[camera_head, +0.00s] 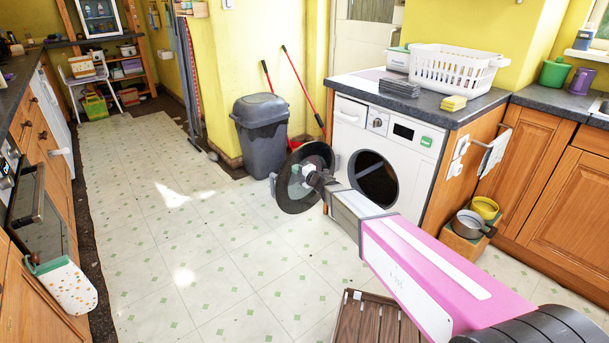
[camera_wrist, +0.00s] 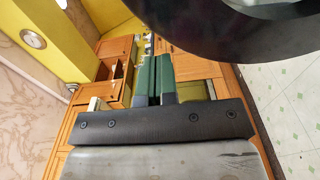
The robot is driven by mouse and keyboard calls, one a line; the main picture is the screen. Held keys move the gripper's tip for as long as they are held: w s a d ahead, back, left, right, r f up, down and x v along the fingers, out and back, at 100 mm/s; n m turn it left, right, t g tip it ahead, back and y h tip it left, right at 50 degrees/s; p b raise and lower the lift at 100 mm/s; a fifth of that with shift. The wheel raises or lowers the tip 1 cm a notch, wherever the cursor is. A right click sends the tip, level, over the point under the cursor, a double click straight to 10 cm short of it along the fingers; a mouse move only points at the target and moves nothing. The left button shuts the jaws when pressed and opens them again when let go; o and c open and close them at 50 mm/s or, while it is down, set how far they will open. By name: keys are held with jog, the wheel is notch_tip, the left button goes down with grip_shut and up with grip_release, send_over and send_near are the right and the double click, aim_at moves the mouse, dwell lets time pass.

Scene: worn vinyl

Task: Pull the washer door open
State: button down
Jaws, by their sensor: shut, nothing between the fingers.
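The white washer (camera_head: 345,135) stands under the dark counter. Its round door (camera_head: 291,203) is swung wide open to the left, dark-rimmed with a glassy middle, and the dark drum opening (camera_head: 375,180) is bare. My gripper (camera_head: 311,173) is at the end of my pink arm, in front of the door in the head view and hiding part of it. In the wrist view my gripper (camera_wrist: 155,62) has its green-padded fingers shut with nothing between them. The dark door rim (camera_wrist: 215,45) curves across the upper right there. I cannot tell whether the gripper touches the door.
A grey bin (camera_head: 262,130) and red-handled tools (camera_head: 303,90) stand behind the door. A white basket (camera_head: 455,72) and folded grey cloths (camera_head: 400,87) sit on the counter (camera_head: 470,112). A brown slatted mat (camera_head: 375,320) lies in front. The tiled floor at left is clear.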

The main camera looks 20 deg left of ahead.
aim_at(287, 162)
jog(key=x, duration=0.4)
jog(key=shift+w+a, duration=0.2)
jog(key=shift+a, duration=0.15)
